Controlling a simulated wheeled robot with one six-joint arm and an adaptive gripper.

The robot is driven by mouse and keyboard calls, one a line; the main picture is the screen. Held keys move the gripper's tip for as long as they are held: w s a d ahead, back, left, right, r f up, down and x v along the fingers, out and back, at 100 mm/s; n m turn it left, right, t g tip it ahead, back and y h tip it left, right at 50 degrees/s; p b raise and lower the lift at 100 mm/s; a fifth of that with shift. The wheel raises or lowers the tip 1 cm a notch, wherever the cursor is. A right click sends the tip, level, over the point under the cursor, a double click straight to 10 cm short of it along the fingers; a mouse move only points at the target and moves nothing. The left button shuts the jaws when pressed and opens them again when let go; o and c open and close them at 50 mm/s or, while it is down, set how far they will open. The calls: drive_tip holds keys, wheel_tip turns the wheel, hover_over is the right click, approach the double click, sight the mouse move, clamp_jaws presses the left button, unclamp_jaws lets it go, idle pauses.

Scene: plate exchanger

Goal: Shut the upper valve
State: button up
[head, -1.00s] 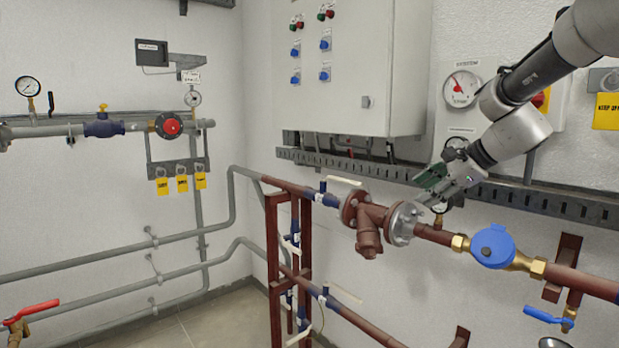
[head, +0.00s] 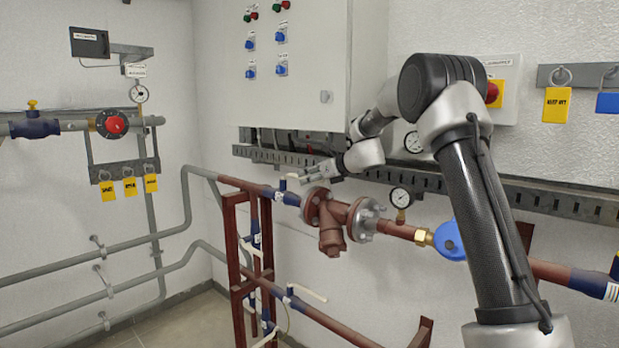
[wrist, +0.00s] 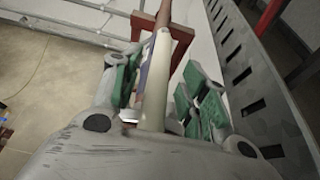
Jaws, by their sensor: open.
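The upper valve (head: 283,190) sits on the upper brown and blue pipe, left of the flanged strainer. Its cream lever (wrist: 155,85) shows in the wrist view, running lengthwise between my fingers, roughly in line with the pipe beyond it. In the head view most of the lever is hidden by my gripper (head: 309,176). My gripper is open, with green-padded fingers on both sides of the lever in the wrist view (wrist: 160,88). A gap shows on the left of the lever; contact on the right I cannot tell.
A slotted cable tray (head: 480,188) runs along the wall close behind my gripper. The strainer (head: 332,225) and a gauge (head: 401,198) stand to the right. A lower valve lever (head: 306,291) and a brown frame (head: 234,270) are below.

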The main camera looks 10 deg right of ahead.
drive_tip(key=shift+w, duration=0.1)
clamp_jaws()
drive_tip(key=shift+a, duration=0.1)
